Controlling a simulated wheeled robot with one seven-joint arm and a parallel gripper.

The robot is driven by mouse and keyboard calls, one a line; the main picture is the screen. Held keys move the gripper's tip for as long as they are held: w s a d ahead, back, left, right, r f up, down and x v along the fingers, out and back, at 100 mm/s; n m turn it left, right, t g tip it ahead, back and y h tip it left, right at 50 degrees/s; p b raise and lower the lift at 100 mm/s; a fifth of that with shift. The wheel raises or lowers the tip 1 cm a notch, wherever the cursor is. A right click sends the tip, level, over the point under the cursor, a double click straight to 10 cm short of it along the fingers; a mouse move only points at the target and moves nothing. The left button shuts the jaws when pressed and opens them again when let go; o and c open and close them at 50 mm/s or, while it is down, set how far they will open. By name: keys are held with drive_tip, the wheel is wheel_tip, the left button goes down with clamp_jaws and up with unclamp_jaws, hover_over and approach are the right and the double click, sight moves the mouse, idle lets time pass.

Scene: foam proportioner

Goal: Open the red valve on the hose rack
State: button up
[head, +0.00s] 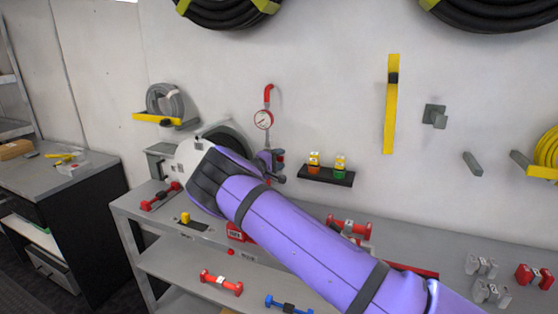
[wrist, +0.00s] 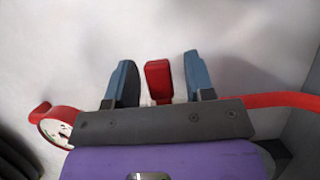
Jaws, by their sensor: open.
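The red valve handle (wrist: 158,80) stands between my two fingers in the wrist view, with a visible gap to the right finger and a smaller one to the left. My gripper (wrist: 160,76) is open around it, and I see no finger closed on it. A red pipe (wrist: 285,100) runs off to the right behind the gripper. A round white gauge with a red rim (wrist: 55,125) is at the left. In the head view the gauge (head: 263,119) hangs on the wall below a red bent pipe (head: 268,94). My purple arm hides much of the area around the valve there.
A grey bench (head: 150,215) with red and blue fittings lies below. A reel (head: 190,155) is partly behind my arm.

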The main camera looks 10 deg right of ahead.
drive_tip(key=shift+c, duration=0.2)
clamp_jaws()
